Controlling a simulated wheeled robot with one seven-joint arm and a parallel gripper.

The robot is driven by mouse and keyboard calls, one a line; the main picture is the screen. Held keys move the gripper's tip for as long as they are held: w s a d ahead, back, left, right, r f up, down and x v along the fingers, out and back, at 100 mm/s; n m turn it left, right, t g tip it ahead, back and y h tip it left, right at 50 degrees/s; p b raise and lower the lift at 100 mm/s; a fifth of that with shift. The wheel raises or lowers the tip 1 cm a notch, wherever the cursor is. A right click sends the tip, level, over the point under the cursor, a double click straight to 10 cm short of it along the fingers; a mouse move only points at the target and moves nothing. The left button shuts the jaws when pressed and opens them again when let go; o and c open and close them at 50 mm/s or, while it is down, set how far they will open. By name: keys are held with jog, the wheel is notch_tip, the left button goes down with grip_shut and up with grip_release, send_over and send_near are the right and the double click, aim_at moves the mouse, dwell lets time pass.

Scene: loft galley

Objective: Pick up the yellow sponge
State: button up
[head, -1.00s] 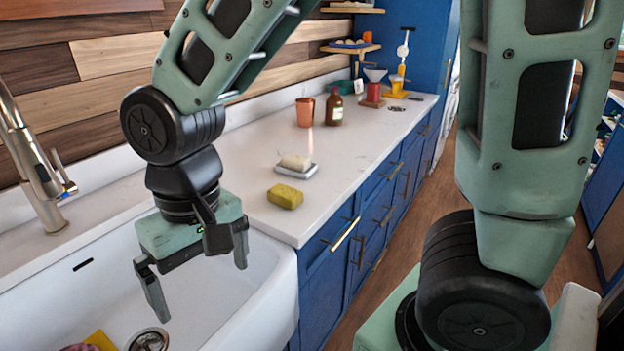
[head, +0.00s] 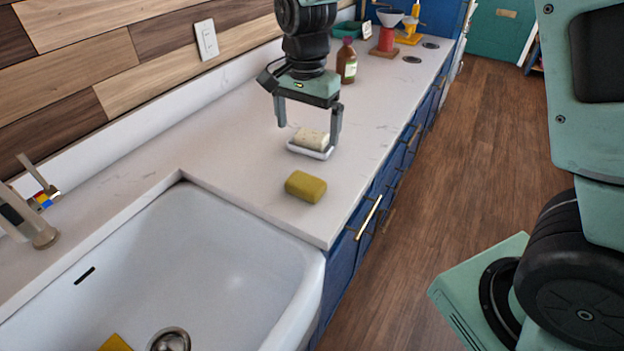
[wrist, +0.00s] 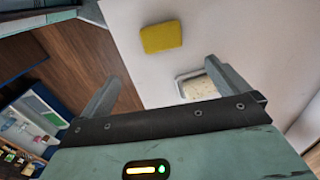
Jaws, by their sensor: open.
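The yellow sponge (head: 305,187) lies on the white countertop, just right of the sink's corner. It also shows in the wrist view (wrist: 161,36), beyond the fingers and toward the top. My gripper (head: 308,133) is open and empty. In the head view it appears over a pale soap bar (head: 311,138) on a white dish (head: 311,151), farther along the counter than the sponge. In the wrist view the open fingers (wrist: 165,85) are apart, and the dish with the soap shows beside the right finger. I cannot tell the exact height of the fingers above the counter.
The white sink (head: 190,255) is at the front left, with a faucet (head: 35,215) beside it. A brown bottle (head: 347,62) and a red stand (head: 387,42) are farther back. Counter around the sponge is clear; its front edge drops to blue drawers.

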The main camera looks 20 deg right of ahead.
jog(key=p, duration=0.2)
send_over(305, 181)
jog(key=f, duration=1)
jog(key=shift+s+d+f, duration=0.1)
jog(key=shift+d+f, duration=0.1)
jog(key=shift+d, duration=0.05)
jog(key=shift+a+f+p, duration=0.15)
jog(key=shift+f+p, duration=0.95)
jog(key=shift+f, duration=1.65)
jog(key=c, duration=0.9)
